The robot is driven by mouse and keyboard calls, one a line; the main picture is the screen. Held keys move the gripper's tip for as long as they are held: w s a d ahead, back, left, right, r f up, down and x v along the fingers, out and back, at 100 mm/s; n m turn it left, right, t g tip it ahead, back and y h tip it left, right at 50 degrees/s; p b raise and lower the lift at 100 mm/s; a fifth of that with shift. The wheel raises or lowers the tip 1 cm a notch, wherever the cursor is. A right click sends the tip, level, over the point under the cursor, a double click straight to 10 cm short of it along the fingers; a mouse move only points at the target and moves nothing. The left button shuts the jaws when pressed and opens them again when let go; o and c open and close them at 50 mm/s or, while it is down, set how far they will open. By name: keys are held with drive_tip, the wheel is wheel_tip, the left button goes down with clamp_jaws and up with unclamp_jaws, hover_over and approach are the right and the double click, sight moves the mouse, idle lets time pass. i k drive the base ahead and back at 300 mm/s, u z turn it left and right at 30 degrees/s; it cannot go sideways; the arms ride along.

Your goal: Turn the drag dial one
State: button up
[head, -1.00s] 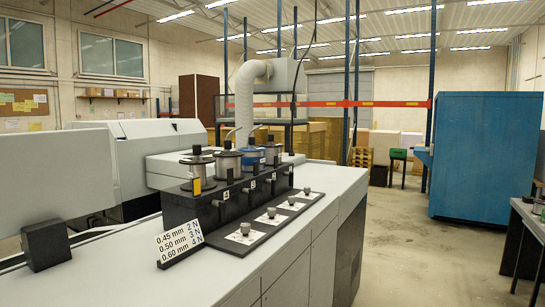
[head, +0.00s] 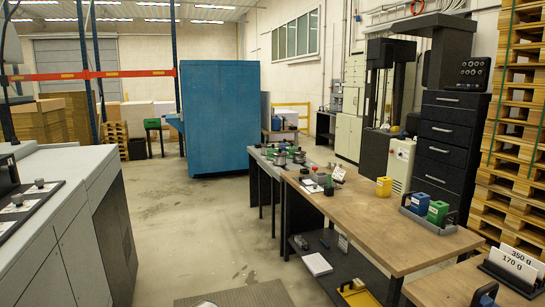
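Two small dials show at the left edge of the head view: a farther dial (head: 39,182) and a nearer dial (head: 17,200). Each has a grey knob on a white plate. They sit on a black strip (head: 28,212) on top of the pale grey machine (head: 75,165). A part of the black stand (head: 7,170) behind them is cut off by the frame edge. The rest of the dial row, the spools and the sign are out of the picture. My gripper is not in view.
A wooden workbench (head: 350,215) with blue, green and yellow boxes stands right of centre. A blue cabinet (head: 220,118) stands at the back. Pallets (head: 515,120) are stacked at the right. Open concrete floor (head: 205,225) lies between the machine and the workbench.

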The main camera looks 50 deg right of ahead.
sight(40, 182)
drive_tip(key=k, duration=1.35)
drive_tip(key=z, duration=0.2)
drive_tip(key=i, duration=0.5)
drive_tip(key=z, duration=0.65)
drive_tip(key=i, duration=2.2)
drive_tip(key=u, duration=0.55)
drive_tip(key=i, duration=0.55)
drive_tip(key=u, duration=0.5)
